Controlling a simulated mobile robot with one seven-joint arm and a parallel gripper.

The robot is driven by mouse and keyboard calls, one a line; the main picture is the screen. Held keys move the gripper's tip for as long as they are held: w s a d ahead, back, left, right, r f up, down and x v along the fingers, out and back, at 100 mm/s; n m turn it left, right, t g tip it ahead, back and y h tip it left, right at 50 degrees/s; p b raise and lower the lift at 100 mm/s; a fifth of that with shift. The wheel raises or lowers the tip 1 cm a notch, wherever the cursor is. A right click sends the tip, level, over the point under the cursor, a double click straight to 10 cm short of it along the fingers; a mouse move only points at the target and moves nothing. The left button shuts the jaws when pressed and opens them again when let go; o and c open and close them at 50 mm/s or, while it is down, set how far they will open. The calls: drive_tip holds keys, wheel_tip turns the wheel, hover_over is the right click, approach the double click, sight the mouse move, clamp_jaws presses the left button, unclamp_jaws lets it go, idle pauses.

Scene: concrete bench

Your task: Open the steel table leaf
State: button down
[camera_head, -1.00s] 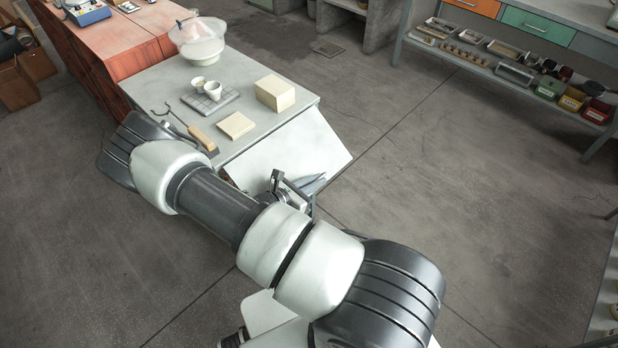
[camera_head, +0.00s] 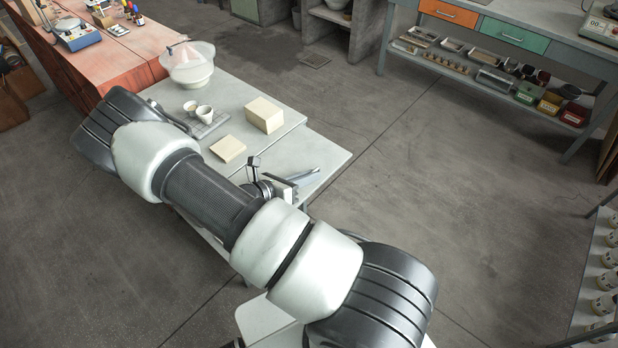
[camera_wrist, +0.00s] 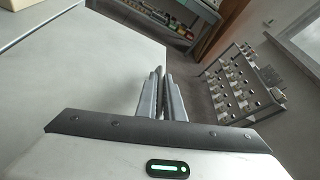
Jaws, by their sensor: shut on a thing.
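The steel table leaf (camera_head: 325,158) is a pale grey panel along the near right end of the bench top (camera_head: 240,92). In the head view it lies about level with the top, with a thin seam between them. In the wrist view the leaf (camera_wrist: 75,75) fills the left side as a broad flat surface. My gripper (camera_head: 310,176) is at the leaf's near outer edge, shut on it; it also shows in the wrist view (camera_wrist: 160,95), with its fingers close together beside the edge. The exact contact and the leaf's underside are hidden.
On the bench top are a cream block (camera_head: 264,115), a flat cream slab (camera_head: 228,149), small cups (camera_head: 204,113) and a covered bowl (camera_head: 188,70). A shelved workbench (camera_head: 500,75) stands at the back right. A rack of jars (camera_head: 606,280) is at far right. Floor right of the leaf is clear.

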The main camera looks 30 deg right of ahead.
drive_tip(key=shift+w+r, duration=0.15)
drive_tip(key=shift+r, duration=0.1)
drive_tip(key=c, duration=2.2)
unclamp_jaws()
drive_tip(key=shift+a, duration=0.15)
drive_tip(key=shift+a+r, duration=0.1)
drive_tip(key=shift+a, duration=0.2)
drive_tip(key=v, duration=1.6)
drive_tip(key=shift+a+r, duration=0.1)
drive_tip(key=shift+a, duration=0.2)
